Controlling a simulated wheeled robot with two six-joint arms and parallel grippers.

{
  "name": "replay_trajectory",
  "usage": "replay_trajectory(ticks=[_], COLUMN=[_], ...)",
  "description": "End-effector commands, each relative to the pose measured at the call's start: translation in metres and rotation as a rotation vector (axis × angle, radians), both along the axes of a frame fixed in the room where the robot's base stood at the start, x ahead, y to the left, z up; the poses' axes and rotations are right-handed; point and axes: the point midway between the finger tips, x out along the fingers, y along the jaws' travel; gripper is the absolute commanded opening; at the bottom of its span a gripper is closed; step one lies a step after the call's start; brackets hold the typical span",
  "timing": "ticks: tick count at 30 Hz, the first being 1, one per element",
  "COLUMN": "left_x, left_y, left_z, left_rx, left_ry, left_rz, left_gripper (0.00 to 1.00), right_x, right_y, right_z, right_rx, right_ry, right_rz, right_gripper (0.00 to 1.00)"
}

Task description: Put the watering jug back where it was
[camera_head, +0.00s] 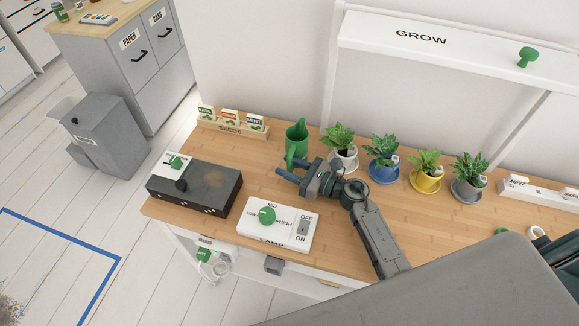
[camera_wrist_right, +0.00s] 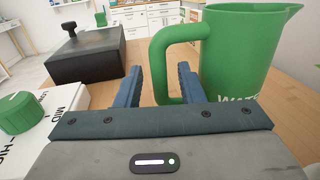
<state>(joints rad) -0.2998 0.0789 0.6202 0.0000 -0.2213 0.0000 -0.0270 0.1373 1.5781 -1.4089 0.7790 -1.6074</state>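The green watering jug (camera_head: 298,136) stands upright on the wooden desk, left of the potted plants, with its handle toward my right gripper. My right gripper (camera_head: 286,167) reaches in low from the right, with its blue fingers at the handle. In the right wrist view the jug (camera_wrist_right: 245,55) fills the upper right, and its handle stands between or just beyond the two fingers (camera_wrist_right: 160,78). The fingers are apart, with a gap beside the handle. I cannot tell whether either finger touches it. My left gripper is not in view.
Several potted plants, the nearest in a white pot (camera_head: 340,158), stand right of the jug. A seed rack (camera_head: 233,128) is behind left. A dark box (camera_head: 196,188) and a white lamp switch panel (camera_head: 277,224) lie in front. The GROW shelf (camera_head: 450,45) is above.

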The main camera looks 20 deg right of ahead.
Motion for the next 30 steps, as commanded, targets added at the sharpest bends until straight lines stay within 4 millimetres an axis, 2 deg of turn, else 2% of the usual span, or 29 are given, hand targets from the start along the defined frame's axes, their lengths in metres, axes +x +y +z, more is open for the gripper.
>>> replay_trajectory(ticks=[11, 18, 24, 30], left_x=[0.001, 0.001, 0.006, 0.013], left_y=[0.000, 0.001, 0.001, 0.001], left_z=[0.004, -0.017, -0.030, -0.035], left_rx=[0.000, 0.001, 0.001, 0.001], left_ry=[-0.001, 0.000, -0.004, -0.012], left_rz=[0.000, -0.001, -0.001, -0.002], left_gripper=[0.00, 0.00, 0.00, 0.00], right_x=[-0.001, -0.036, -0.064, -0.080], right_y=[-0.001, -0.036, -0.063, -0.080], right_z=[0.004, -0.003, -0.002, 0.001], right_rx=[-0.001, -0.006, -0.005, -0.003], right_ry=[0.001, 0.001, 0.001, 0.000], right_rz=[0.000, 0.001, 0.002, 0.001], right_gripper=[0.35, 0.35, 0.35, 0.35])
